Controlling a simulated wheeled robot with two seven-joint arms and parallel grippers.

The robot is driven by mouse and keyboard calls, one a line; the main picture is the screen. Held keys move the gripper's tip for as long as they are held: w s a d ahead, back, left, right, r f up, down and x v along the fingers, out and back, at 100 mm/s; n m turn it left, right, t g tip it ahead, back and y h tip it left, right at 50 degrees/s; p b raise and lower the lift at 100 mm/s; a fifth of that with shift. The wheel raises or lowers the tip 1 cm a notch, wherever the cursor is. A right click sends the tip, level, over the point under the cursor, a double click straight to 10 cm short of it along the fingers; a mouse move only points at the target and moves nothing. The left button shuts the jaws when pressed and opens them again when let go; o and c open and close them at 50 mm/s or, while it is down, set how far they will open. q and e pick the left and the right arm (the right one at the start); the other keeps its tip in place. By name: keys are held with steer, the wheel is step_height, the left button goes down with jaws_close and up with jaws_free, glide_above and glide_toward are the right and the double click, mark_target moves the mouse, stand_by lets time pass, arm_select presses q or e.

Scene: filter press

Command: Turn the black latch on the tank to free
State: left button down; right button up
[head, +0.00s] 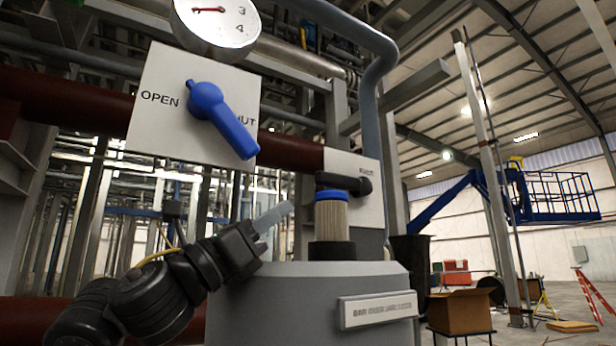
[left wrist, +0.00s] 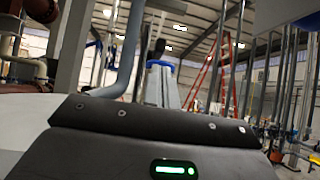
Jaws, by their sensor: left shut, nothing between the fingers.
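The black latch (head: 343,182) is a dark lever on a white plate (head: 368,205), behind and above the tank (head: 310,290). Its arm lies roughly level, with its round hub at the right; the small print above it is too small to read. A pleated filter (head: 332,218) with a blue cap stands upright in the tank's dark collar, just below the latch. My left gripper (head: 286,211) is shut and empty above the tank top, left of the filter and apart from the latch. My right gripper is out of view.
A blue valve handle (head: 225,120) on an OPEN/SHUT plate points down-right, above my left gripper. A gauge (head: 215,25) hangs above it. A grey pipe (head: 370,90) curves down behind the latch plate. A cardboard box (head: 460,312) stands right of the tank.

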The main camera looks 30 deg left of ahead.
mark_target(316, 183)
arm_select(q)
steer(key=p+x, duration=0.2)
steer(key=x, duration=0.5)
steer(key=shift+r+p, duration=0.15)
steer(key=shift+p, duration=0.15)
steer(key=shift+y, duration=0.3)
